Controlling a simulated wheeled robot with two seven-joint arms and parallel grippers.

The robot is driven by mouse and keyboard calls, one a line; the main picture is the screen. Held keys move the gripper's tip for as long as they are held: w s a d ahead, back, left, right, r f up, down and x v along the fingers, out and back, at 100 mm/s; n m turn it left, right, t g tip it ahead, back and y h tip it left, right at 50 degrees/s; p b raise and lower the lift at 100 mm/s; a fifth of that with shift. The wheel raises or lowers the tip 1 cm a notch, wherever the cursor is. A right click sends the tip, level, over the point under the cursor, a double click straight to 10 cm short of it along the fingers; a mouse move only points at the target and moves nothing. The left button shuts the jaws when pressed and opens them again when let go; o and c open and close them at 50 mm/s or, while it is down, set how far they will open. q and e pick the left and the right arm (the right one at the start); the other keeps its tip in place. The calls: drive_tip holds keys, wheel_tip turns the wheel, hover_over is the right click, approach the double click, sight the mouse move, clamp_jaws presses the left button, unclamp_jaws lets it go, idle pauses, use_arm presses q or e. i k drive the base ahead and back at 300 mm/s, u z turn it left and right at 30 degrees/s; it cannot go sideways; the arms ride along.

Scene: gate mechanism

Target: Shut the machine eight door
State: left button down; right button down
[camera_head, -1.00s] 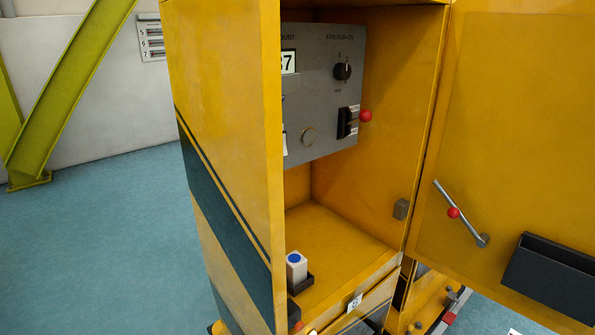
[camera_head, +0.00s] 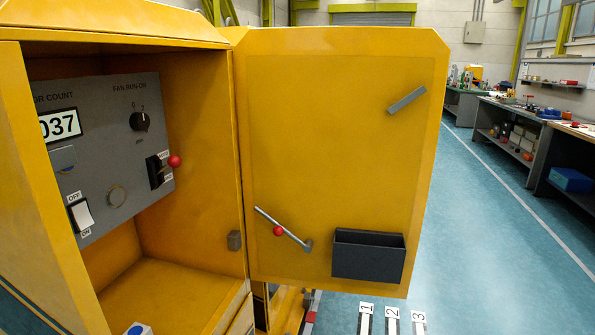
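The yellow machine door (camera_head: 345,140) stands wide open to the right of its yellow cabinet (camera_head: 183,285), joined to it along the cabinet's right edge. The door's inner face shows a grey bar (camera_head: 407,100) near the top right, a dark open tray (camera_head: 368,258) low down, and a slanted metal lever (camera_head: 290,237) with a red ball (camera_head: 278,231). Inside the cabinet is a grey control panel (camera_head: 100,130) with a dial, switches and another red ball (camera_head: 174,161). No number eight shows on the door. Neither of my grippers is in view.
Blue floor (camera_head: 470,240) lies open to the right of the door, with numbered markings (camera_head: 392,314) below it. Grey workbenches (camera_head: 515,135) stand along the right. A white block with a blue top (camera_head: 138,329) shows at the bottom edge.

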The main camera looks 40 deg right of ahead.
sight(322, 154)
drive_tip(key=k, duration=1)
drive_tip(key=z, duration=2.15)
drive_tip(key=i, duration=4.2)
drive_tip(key=u, duration=3.95)
drive_tip(key=i, duration=1)
drive_tip(key=u, duration=0.05)
